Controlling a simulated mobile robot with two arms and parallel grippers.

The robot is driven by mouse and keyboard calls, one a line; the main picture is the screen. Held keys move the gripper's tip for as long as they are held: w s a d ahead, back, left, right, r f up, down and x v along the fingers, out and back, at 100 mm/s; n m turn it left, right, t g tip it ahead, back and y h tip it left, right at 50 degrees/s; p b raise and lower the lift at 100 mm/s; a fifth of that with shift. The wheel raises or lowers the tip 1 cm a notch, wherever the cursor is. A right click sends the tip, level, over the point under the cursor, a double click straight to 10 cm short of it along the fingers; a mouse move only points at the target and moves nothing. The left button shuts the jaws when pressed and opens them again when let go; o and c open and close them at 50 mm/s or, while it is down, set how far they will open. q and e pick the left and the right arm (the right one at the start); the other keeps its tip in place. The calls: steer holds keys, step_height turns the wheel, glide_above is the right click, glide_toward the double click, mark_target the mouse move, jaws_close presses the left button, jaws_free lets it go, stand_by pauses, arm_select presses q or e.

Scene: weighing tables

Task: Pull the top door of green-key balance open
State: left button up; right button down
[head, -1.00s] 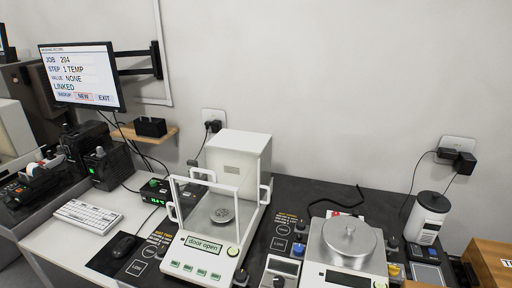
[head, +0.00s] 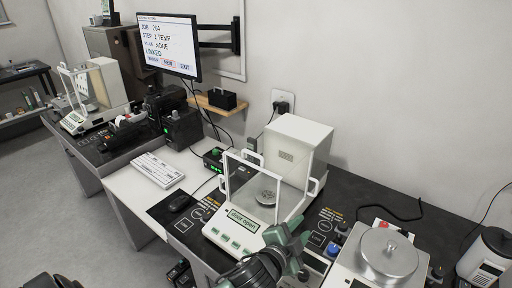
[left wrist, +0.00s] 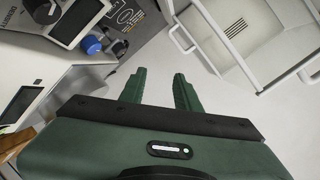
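The balance with green keys (head: 222,237) is white, with a clear draft shield and a tall white rear housing (head: 298,143). Its display (head: 243,219) reads "door open". A round metal pan (head: 267,197) shows inside the shield. A white loop handle (head: 252,157) stands near the shield's top; I cannot tell how far the top door is open. My left gripper (head: 299,243) is in front of the balance's right front corner, apart from the handles. In the left wrist view its green fingers (left wrist: 159,86) are parted and empty, with the shield frame (left wrist: 207,38) at upper right.
A monitor (head: 168,45) hangs behind. Cables cross the dark tabletop.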

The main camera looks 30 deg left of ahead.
arm_select(q)
steer(key=w+d+r+m+t+h, duration=0.25)
steer(key=r+m, duration=0.25)
steer(key=r, duration=0.3)
steer(key=w+d+r+m+t+h, duration=0.2)
steer(key=w+d+r+m+h, duration=0.25)
steer(key=r, duration=0.25)
steer(key=s+d+r+m+g+h, duration=0.1)
steer(key=d+r+m+g+h, duration=0.35)
steer(key=m, duration=0.65)
steer(key=s+d+r+m+g+h, duration=0.2)
steer(key=d+r+m+g+h, duration=0.3)
steer(key=m, duration=0.6)
steer(key=m+g+y+p, duration=0.1)
steer(key=m+g+y, duration=0.6)
steer(key=m+y, duration=0.8)
glide_toward(255, 154)
steer(key=d+n+y, duration=0.1)
steer(key=n+y, duration=0.1)
steer(key=p+x, duration=0.1)
steer(key=x, duration=0.2)
steer(key=p+x, duration=0.1)
steer(key=x, duration=0.2)
steer(key=shift+w+d+f, duration=0.1)
steer(key=shift+d+f, duration=0.1)
steer(key=shift+d, duration=0.05)
steer(key=shift+w+d+f, duration=0.1)
steer(key=shift+w+f, duration=0.05)
steer(key=shift+f, duration=0.4)
jaws_close()
